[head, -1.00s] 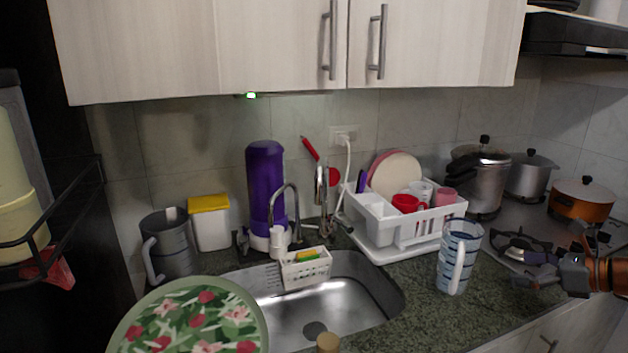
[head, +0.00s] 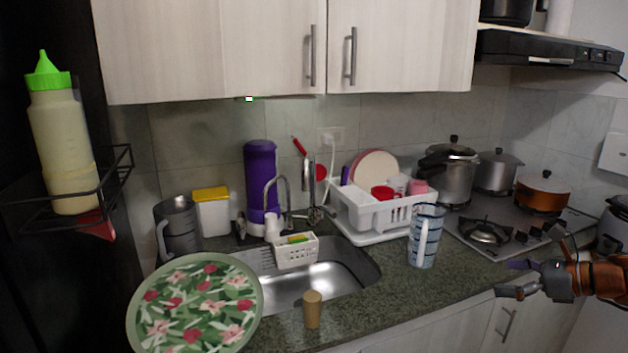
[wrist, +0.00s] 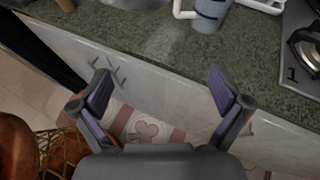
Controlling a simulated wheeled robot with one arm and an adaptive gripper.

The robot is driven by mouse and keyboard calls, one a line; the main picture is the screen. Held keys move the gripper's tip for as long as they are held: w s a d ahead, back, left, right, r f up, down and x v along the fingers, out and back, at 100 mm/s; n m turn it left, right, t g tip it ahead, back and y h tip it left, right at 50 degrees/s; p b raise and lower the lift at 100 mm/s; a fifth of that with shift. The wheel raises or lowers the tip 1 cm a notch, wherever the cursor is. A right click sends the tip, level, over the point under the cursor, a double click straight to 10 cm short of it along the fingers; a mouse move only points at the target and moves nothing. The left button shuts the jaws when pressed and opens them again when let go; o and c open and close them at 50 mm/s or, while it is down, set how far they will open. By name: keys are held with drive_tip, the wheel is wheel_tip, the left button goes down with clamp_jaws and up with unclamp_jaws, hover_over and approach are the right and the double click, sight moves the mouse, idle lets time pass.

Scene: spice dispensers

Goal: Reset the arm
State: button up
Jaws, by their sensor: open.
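My gripper (head: 512,278) is at the right of the head view, in front of the counter's front edge and below the stove. Its fingers point left and stand apart with nothing between them. In the wrist view my gripper (wrist: 160,93) is open and empty, with the counter edge and cabinet front beyond it and the floor below. Part of my orange arm shows behind the gripper in the head view.
A striped pitcher (head: 426,238) stands on the counter (head: 385,300) left of my gripper. The stove (head: 470,232) holds pots. A sink (head: 330,268), dish rack (head: 395,222), floral plate (head: 195,305), brown-capped item (head: 313,310) and a squeeze bottle (head: 62,150) lie further left.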

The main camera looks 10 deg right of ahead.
drive_tip(key=s+a+n+g+p, duration=0.1)
drive_tip(key=s+a+n+g, duration=0.25)
drive_tip(key=a, duration=0.55)
drive_tip(key=s+a+n+g+p, duration=0.1)
drive_tip(key=s+a+n+g, duration=0.1)
drive_tip(key=a+n, duration=0.5)
drive_tip(key=s+a+n+g+p, duration=0.1)
drive_tip(key=s+a+n+g, duration=0.15)
drive_tip(key=a, duration=0.85)
drive_tip(key=s+a+f+n+g+h, duration=0.25)
drive_tip(key=s+a+n+h, duration=0.2)
drive_tip(key=s+n, duration=0.4)
drive_tip(key=s+d+f+n+g+h+p, duration=0.1)
drive_tip(key=s+n, duration=0.5)
drive_tip(key=s, duration=0.6)
drive_tip(key=shift+s+d+f+g+h+p, duration=0.2)
drive_tip(key=shift+d+g+h+p, duration=0.4)
drive_tip(key=shift+h, duration=0.75)
drive_tip(key=shift+a+t, duration=0.1)
drive_tip(key=shift+t, duration=0.15)
